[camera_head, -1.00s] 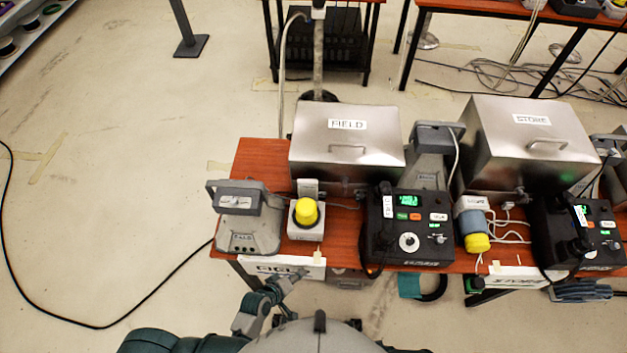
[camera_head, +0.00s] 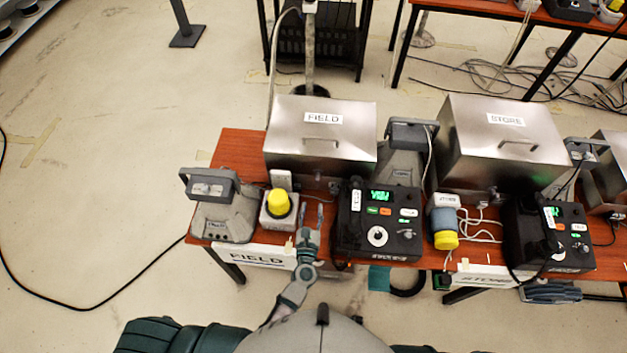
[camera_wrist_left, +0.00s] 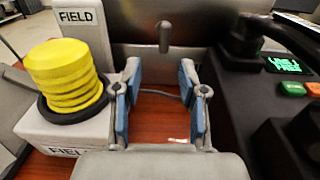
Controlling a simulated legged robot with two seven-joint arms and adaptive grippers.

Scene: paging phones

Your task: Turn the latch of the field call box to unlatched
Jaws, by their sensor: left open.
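The steel box (camera_head: 320,148) marked FIELD stands on the table, its lid down. In the left wrist view its front face (camera_wrist_left: 205,30) carries a small grey upright latch knob (camera_wrist_left: 164,37). In the head view the latch (camera_head: 333,187) is a small piece low on the front. My left gripper (camera_head: 311,212) is open and empty, between the yellow-topped unit and the black phone. In the left wrist view the open fingers (camera_wrist_left: 160,75) point at the box front, with the latch beyond them and between them in the picture. My right gripper is not in view.
A yellow button (camera_wrist_left: 66,77) on a white base is close left of the fingers. A black phone console (camera_head: 378,222) with a lit screen is close right. A grey unit (camera_head: 220,210) stands at the table's left end. A cable (camera_wrist_left: 160,92) lies under the fingers.

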